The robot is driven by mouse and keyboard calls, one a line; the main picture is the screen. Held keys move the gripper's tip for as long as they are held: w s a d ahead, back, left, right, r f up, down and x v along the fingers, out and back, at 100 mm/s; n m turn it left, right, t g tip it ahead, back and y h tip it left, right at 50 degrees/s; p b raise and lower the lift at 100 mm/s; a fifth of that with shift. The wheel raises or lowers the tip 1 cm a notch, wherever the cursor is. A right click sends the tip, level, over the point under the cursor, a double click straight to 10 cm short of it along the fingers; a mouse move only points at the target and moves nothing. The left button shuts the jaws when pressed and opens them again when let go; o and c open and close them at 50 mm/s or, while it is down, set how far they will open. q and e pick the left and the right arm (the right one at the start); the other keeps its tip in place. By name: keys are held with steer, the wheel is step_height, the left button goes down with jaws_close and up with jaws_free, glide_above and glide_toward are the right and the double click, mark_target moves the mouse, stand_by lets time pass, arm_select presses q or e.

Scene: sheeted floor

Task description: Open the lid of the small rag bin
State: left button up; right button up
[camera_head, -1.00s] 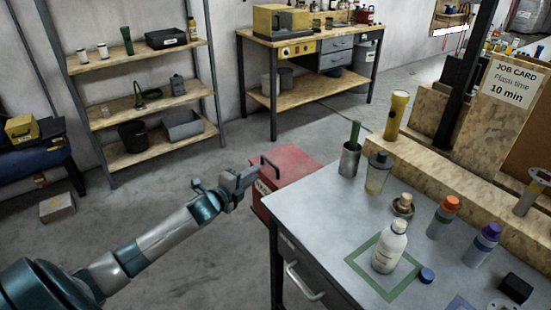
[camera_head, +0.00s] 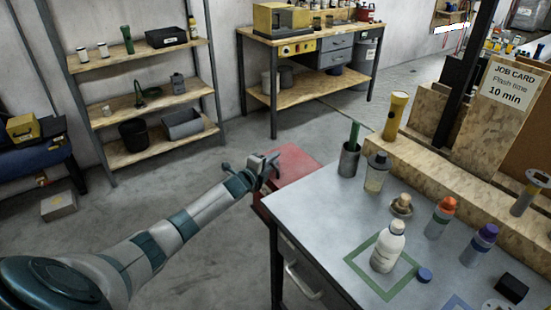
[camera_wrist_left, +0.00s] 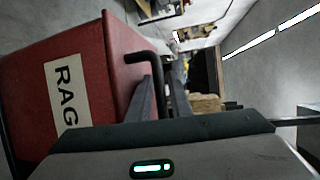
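The small rag bin (camera_head: 297,163) is a red box on the floor beyond the left edge of the workbench. In the left wrist view the bin (camera_wrist_left: 30,85) fills the left side, with a cream label reading RAG. Its black bent handle (camera_wrist_left: 145,58) rises from the lid side, which looks closed. My left gripper (camera_head: 270,167) is at the handle, hiding it in the head view. In the wrist view its fingers (camera_wrist_left: 163,85) lie on either side of the handle bar. I cannot tell whether they press on it. My right gripper is out of view.
The grey workbench (camera_head: 310,205) stands close on the right, with a white bottle (camera_head: 389,247), a cup (camera_head: 349,160) and several other containers.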

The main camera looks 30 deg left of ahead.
arm_select(q)
steer(key=shift+w+f, duration=0.1)
steer(key=shift+w, duration=0.75)
jaws_close()
